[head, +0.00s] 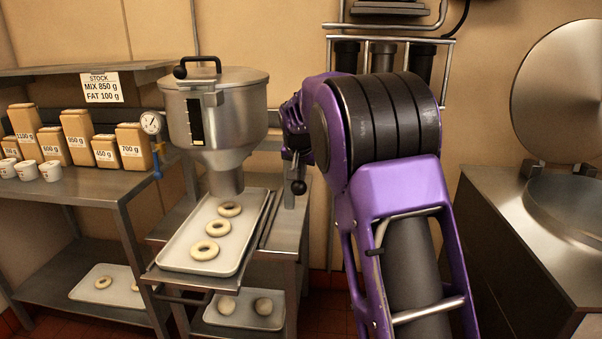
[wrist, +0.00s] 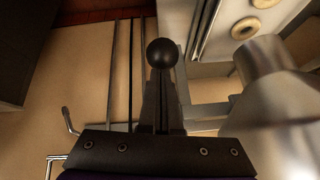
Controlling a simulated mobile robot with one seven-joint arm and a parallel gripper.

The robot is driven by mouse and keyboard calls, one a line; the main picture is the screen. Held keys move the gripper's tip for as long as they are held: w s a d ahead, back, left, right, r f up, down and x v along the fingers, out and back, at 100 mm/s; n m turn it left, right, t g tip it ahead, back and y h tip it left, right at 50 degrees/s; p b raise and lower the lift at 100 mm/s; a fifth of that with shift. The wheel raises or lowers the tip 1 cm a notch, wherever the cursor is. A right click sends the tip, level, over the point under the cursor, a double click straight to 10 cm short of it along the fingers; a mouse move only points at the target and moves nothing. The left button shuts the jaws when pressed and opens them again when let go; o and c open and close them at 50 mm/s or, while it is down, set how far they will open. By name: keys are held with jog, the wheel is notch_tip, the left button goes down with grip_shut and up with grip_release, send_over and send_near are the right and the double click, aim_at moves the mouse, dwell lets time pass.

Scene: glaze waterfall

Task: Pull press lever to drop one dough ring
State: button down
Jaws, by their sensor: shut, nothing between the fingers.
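The dough press (head: 215,110) is a steel hopper with a nozzle over a tray (head: 172,255). Three pale dough rings, one of them (head: 218,227), lie in a row on the tray. A lever with a black ball knob (head: 298,187) hangs right of the nozzle; the knob also shows in the wrist view (wrist: 162,53). My gripper (wrist: 163,92) is shut with nothing held, and its fingers point toward the knob. I cannot tell whether they touch the lever. In the head view my purple arm hides most of the gripper.
A shelf on the left holds paper bags (head: 77,137) and white cups (head: 50,170). A lower tray (head: 110,290) carries more rings. A steel fryer-like unit with a round raised lid (head: 560,90) stands at the right. A wall rack (head: 383,58) is behind my arm.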

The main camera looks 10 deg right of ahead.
jog(key=shift+s+f, duration=0.25)
jog(key=shift+f, duration=0.7)
jog(key=r+p, duration=0.1)
jog(key=r, duration=0.1)
jog(key=r+p, duration=0.1)
jog(key=r, duration=0.1)
jog(key=r+p, duration=0.1)
jog(key=r, duration=0.1)
jog(key=shift+w+d, duration=0.3)
jog(key=shift+d, duration=0.05)
jog(key=s+a+r, duration=0.1)
jog(key=s+r, duration=0.4)
jog(key=s, duration=0.2)
jog(key=shift+s+a, duration=0.25)
jog(key=shift+a, duration=0.15)
dwell(0.3)
